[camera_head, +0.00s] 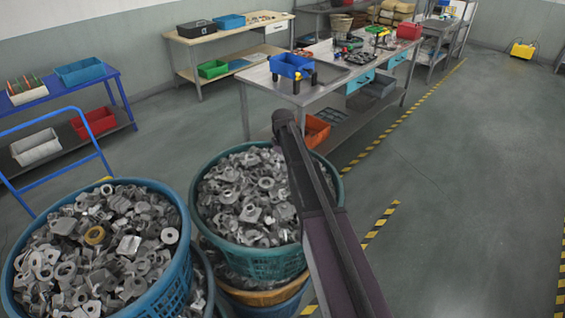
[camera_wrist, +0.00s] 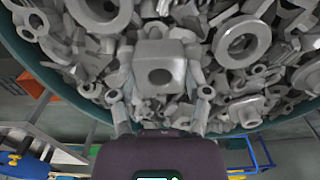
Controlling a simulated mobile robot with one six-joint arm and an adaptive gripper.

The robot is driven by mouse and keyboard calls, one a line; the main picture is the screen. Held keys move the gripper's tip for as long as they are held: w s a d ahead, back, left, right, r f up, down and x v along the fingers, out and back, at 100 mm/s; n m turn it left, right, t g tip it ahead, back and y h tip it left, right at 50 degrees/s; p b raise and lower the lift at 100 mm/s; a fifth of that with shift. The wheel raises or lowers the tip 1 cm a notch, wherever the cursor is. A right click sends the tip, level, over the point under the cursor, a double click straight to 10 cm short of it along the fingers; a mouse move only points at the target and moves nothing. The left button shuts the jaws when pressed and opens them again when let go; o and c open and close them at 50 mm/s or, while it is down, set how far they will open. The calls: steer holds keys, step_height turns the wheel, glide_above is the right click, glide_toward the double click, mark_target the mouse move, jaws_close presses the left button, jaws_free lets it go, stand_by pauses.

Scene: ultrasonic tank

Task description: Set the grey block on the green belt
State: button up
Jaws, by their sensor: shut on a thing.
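A grey block (camera_wrist: 160,60) with a round dark hole in its near face sits between the two fingers of my gripper (camera_wrist: 162,82) in the wrist view. The fingers are closed on its sides. Behind the block lies a heap of grey metal parts in a teal-green basket, so its outline partly blends in. I cannot tell how far the block is from the heap. In the head view my arm reaches up past the basket, and the gripper and block cannot be made out. I see no green belt in either view.
A teal-green basket (camera_head: 282,262) and a blue basket (camera_head: 172,285), both full of metal parts, stand close together. A metal workbench (camera_head: 325,77) with a blue bin (camera_head: 291,66) stands behind. A blue trolley (camera_head: 85,88) is at left. The floor at right is open.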

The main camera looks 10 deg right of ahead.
steer(key=s, duration=0.5)
steer(key=s+r+p, duration=0.1)
steer(key=s, duration=0.4)
steer(key=s+a+r, duration=0.1)
steer(key=s, duration=0.5)
steer(key=shift+s, duration=0.1)
